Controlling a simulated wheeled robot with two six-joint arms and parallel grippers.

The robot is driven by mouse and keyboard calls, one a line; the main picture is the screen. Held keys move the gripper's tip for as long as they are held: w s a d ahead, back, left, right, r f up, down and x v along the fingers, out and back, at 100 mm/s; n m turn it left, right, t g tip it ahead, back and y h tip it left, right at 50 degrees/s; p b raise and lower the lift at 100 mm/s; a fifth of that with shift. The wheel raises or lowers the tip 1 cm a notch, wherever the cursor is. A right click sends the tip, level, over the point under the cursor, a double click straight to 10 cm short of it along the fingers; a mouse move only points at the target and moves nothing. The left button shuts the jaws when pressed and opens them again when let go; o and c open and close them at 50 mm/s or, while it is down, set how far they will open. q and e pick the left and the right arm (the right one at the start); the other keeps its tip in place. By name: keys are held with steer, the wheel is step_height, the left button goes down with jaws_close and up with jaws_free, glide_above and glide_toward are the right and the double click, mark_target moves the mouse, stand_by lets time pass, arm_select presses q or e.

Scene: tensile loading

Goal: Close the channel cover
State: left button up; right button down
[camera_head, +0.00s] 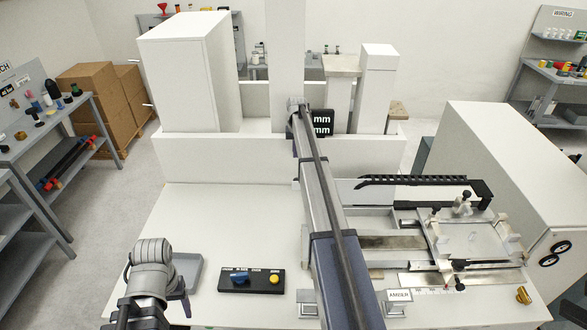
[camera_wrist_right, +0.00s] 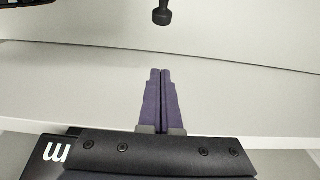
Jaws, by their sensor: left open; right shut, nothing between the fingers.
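I cannot tell for certain which part is the channel cover. The right wrist view shows a black knob (camera_wrist_right: 162,14) above a pale grey panel (camera_wrist_right: 60,75). My right gripper (camera_wrist_right: 158,72) has its purple fingers shut and empty, pointing toward the knob, with a visible gap between them. In the head view my right arm reaches across the table to the white machine frame (camera_head: 280,158), and its fingers are hidden behind the wrist. My left gripper (camera_head: 183,300) is low at the left over the table, open and partly hidden by its own wrist.
A grey tray (camera_head: 190,262) lies beside my left gripper. A black control box (camera_head: 252,282) with blue and yellow knobs stands near the front. A metal fixture (camera_head: 470,240) and a black toothed bar (camera_head: 410,181) are at the right.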

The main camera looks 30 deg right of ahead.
steer(key=shift+f, duration=0.1)
step_height(320, 180, down, 10)
steer(key=w+b, duration=0.1)
steer(key=b, duration=0.9)
steer(key=s, duration=0.1)
steer(key=s+a, duration=0.1)
steer(key=s+r+p, duration=0.1)
steer(key=shift+s+a+r, duration=0.1)
steer(key=shift+s+a, duration=0.1)
steer(key=shift+a, duration=0.05)
